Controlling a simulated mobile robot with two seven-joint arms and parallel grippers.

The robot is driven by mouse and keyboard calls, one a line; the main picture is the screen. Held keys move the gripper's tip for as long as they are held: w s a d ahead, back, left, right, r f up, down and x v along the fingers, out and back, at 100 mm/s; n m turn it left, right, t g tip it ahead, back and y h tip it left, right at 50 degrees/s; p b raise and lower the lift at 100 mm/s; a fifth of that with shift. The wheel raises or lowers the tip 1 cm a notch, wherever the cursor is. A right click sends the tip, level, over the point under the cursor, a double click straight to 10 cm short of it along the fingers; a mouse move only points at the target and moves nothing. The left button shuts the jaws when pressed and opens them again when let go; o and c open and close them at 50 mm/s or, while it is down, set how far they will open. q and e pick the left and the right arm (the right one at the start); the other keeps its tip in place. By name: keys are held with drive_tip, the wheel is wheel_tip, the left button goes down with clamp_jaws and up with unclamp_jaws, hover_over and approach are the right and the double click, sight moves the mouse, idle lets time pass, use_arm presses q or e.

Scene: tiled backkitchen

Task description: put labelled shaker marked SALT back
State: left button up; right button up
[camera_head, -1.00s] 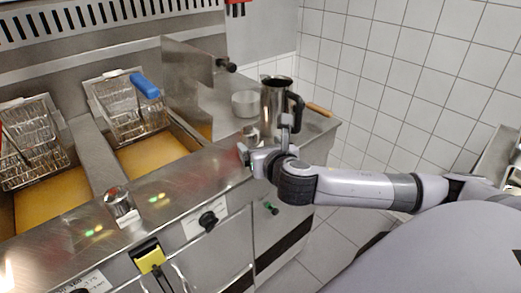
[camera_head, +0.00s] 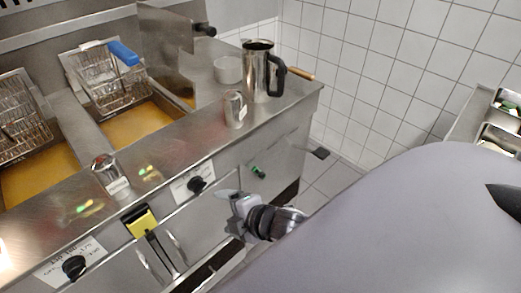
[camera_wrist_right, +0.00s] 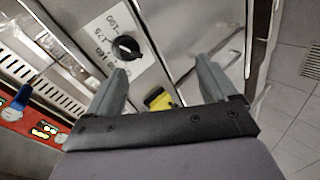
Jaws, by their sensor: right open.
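A metal shaker with a pale label (camera_head: 235,109) stands upright on the steel counter, just in front of a tall steel jug (camera_head: 257,72). The lettering on both is too small to read, so I cannot tell which is SALT. My right gripper (camera_head: 229,200) is below the counter edge, in front of the cabinet face and apart from both shakers. In the right wrist view it (camera_wrist_right: 162,76) is open, with nothing between its fingers. My left gripper is not in view.
Fryer baskets (camera_head: 108,80) hang over oil wells on the left. A round metal pot (camera_head: 227,70) stands behind the shaker. Black knobs (camera_head: 196,184) and a yellow-topped item (camera_head: 142,221) are on the cabinet front. Tiled floor lies to the right.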

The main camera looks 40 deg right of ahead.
drive_tip(key=s+f+m, duration=0.8)
drive_tip(key=s+m, duration=0.4)
drive_tip(key=m, duration=0.2)
drive_tip(key=shift+f+m+g, duration=0.25)
drive_tip(key=shift+m+g, duration=0.05)
drive_tip(key=shift+m, duration=0.1)
drive_tip(key=shift+a, duration=0.15)
